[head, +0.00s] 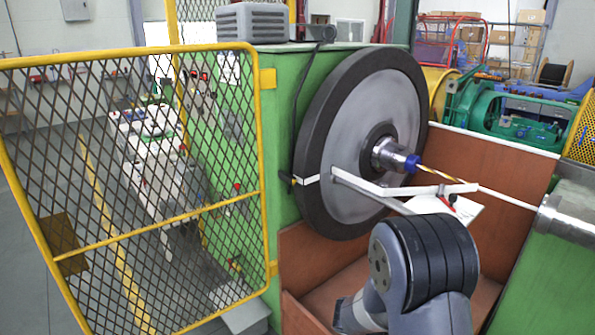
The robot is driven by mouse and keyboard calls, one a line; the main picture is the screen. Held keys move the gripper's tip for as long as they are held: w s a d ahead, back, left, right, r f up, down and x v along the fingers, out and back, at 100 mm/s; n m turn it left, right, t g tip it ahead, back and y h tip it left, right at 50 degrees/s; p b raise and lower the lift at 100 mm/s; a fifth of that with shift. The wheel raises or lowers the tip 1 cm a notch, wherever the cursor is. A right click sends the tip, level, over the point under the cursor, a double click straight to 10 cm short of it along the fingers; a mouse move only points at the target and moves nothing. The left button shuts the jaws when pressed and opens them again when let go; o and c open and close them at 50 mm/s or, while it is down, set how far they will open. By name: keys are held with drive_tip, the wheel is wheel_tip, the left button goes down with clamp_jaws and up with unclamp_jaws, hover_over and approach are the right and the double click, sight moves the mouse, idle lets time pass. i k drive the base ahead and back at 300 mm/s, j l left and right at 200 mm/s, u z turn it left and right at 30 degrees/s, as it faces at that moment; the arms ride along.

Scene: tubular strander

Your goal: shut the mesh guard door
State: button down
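The mesh guard door (160,224) fills the left of the head view. It has a yellow tube frame, a yellow middle rail and dark diamond mesh. It stands open, swung out to the left from the green machine housing (280,150). Its hinged side is by the yellow brackets at the housing's edge. A brown plate (62,240) sits on its free side. My arm shows at the bottom right of centre, in front of the open bay and apart from the door. My gripper is not in view.
A large dark-rimmed wheel (370,130) with a white bracket arm (400,188) stands in the bay opened to the right. Reddish-brown panels (500,180) line the bay. Through the mesh, grey floor and a bench with equipment show.

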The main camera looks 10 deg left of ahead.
sight(55, 236)
drive_tip(key=k+j, duration=0.1)
drive_tip(key=j, duration=1.5)
drive_tip(key=k+j+u, duration=0.15)
drive_tip(key=j, duration=1.45)
drive_tip(key=i+j, duration=0.15)
drive_tip(key=j, duration=0.25)
drive_tip(key=i+j, duration=0.15)
drive_tip(key=j, duration=0.25)
drive_tip(key=i+j, duration=0.2)
drive_tip(key=j, duration=0.2)
drive_tip(key=i+j, duration=0.15)
drive_tip(key=j, duration=0.25)
drive_tip(key=i+j, duration=0.15)
drive_tip(key=j, duration=0.2)
drive_tip(key=j+u, duration=0.05)
